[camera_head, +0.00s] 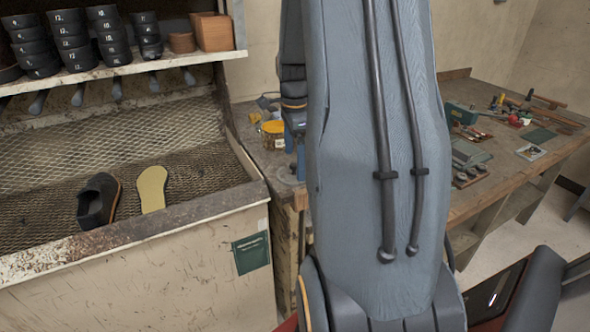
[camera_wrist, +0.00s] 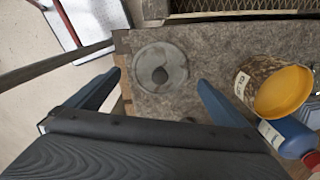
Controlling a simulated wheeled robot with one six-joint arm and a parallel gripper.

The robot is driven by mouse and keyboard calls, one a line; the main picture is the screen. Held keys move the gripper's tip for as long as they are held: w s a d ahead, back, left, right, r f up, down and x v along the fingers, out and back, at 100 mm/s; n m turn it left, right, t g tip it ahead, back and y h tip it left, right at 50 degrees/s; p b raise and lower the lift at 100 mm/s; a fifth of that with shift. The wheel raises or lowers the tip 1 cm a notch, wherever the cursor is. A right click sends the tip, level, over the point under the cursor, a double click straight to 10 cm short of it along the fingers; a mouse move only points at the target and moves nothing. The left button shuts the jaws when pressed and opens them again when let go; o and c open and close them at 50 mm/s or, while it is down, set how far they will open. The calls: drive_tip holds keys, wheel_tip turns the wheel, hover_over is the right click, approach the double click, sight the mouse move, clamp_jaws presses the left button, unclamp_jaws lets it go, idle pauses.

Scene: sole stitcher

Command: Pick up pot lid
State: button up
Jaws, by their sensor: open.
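The pot lid (camera_wrist: 150,57) is a flat, round grey disc with a dark round knob at its middle. It lies on the worn workbench top (camera_wrist: 205,45), close to a bench corner. It also shows in the head view (camera_head: 285,173), partly hidden by my arm. My gripper (camera_wrist: 159,79) is open and empty, with its two blue fingers spread left and right. In the wrist view the lid appears between and just beyond the fingertips. I cannot tell the height gap between them.
A jar with a yellow top (camera_wrist: 283,92) stands right of the lid, with a blue bottle (camera_wrist: 286,137) beside it. The bench edge is just left of the lid. A mesh-backed tray (camera_head: 60,150) holds a dark shoe (camera_head: 98,200) and a yellow sole (camera_head: 152,189). Tools lie farther right.

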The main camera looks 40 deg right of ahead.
sight(294, 170)
drive_tip(key=shift+f+p, duration=0.35)
drive_tip(key=shift+f, duration=1.1)
drive_tip(key=c, duration=1)
drive_tip(key=shift+c, duration=0.2)
